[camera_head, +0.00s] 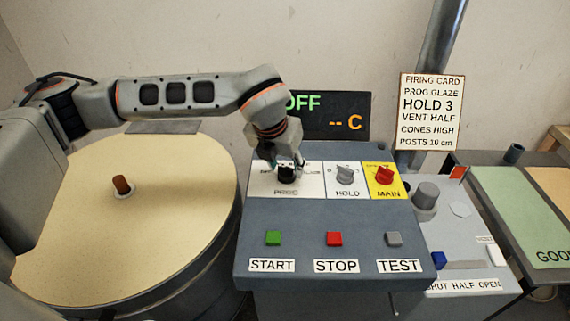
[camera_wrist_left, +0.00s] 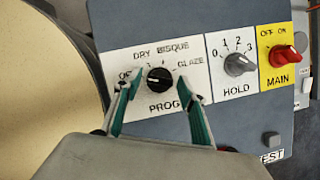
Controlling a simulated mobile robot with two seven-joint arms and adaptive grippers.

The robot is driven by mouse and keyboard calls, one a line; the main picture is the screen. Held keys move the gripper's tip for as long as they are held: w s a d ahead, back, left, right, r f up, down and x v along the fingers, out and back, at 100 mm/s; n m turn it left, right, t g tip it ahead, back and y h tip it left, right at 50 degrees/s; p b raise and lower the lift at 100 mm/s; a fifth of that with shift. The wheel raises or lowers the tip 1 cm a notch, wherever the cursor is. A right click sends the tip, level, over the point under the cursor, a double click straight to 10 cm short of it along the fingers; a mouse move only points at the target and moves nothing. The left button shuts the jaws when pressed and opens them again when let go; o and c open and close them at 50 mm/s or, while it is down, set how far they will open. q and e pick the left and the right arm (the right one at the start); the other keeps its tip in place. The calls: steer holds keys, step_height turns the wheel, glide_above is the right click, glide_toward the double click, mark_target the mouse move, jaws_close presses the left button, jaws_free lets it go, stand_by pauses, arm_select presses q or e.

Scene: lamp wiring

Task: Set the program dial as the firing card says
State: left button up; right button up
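The black program dial (camera_head: 286,174) sits on the white PROG plate of the kiln control panel; it also shows in the left wrist view (camera_wrist_left: 159,79). Its labels there are OFF, DRY, BISQUE and GLAZE. Its white mark seems to point left, toward the OFF side. My left gripper (camera_wrist_left: 160,76) is over the dial, its two teal fingers apart on either side of it. Gaps show between fingers and knob. In the head view the gripper (camera_head: 280,162) partly hides the plate. The firing card (camera_head: 430,111) reads PROG GLAZE, HOLD 3, VENT HALF. My right gripper is not in view.
The grey HOLD dial (camera_head: 346,174) and red MAIN switch (camera_head: 384,174) stand right of PROG. Green START (camera_head: 273,238), red STOP (camera_head: 334,239) and grey TEST (camera_head: 394,239) buttons are below. The display (camera_head: 341,122) reads OFF and -- C. The round kiln lid (camera_head: 150,250) is left.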

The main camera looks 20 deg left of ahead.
arm_select(q)
steer(key=c, duration=0.7)
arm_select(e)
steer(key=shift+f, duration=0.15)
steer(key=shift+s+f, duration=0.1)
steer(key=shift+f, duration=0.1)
